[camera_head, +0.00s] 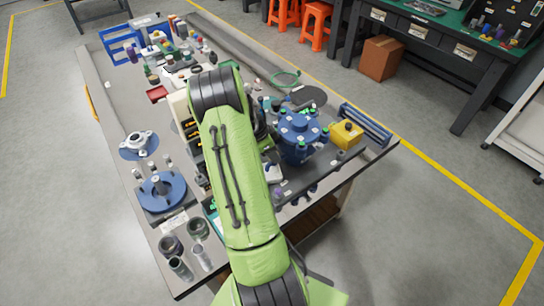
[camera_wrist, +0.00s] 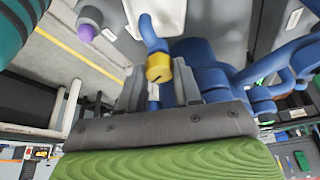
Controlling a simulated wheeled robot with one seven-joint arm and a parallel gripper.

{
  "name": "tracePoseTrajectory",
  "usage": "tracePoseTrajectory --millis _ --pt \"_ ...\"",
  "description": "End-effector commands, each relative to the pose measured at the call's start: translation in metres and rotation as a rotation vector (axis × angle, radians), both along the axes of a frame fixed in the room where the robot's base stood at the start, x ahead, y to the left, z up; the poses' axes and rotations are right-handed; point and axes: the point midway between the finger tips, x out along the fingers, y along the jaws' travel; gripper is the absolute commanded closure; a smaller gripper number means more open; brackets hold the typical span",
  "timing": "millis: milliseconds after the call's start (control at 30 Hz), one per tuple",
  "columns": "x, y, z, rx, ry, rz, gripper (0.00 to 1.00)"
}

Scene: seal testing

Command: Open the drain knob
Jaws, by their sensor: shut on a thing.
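In the wrist view my gripper (camera_wrist: 158,80) has its two grey fingers on either side of a small yellow knob (camera_wrist: 158,67), which I take to be the drain knob. The fingers are shut on it. The knob sits at a curved blue pipe (camera_wrist: 151,33), next to a larger blue body (camera_wrist: 200,62). In the head view the blue test vessel (camera_head: 299,125) stands on the right part of the workbench. My green arm reaches over the bench there and hides my gripper and the knob.
The workbench (camera_head: 115,85) is crowded. A yellow box (camera_head: 346,135) stands right of the vessel. A blue flange disc (camera_head: 162,191), a smaller metal flange (camera_head: 138,143) and dark cylinders (camera_head: 171,246) lie at left.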

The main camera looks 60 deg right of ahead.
Motion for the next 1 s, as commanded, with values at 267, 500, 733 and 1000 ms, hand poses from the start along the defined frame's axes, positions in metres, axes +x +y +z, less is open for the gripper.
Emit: tracePoseTrajectory --millis 267,500,733,1000 --pt "-0.0011 0.0005 -0.0028 -0.005 -0.002 0.263 0.97" --pt "-0.0028 0.001 -0.0021 -0.004 -0.002 0.488 0.97" --pt "-0.0039 0.0007 -0.0014 -0.006 -0.003 0.703 0.97" --pt "-0.0054 0.0007 -0.0008 -0.005 -0.001 0.915 0.97"
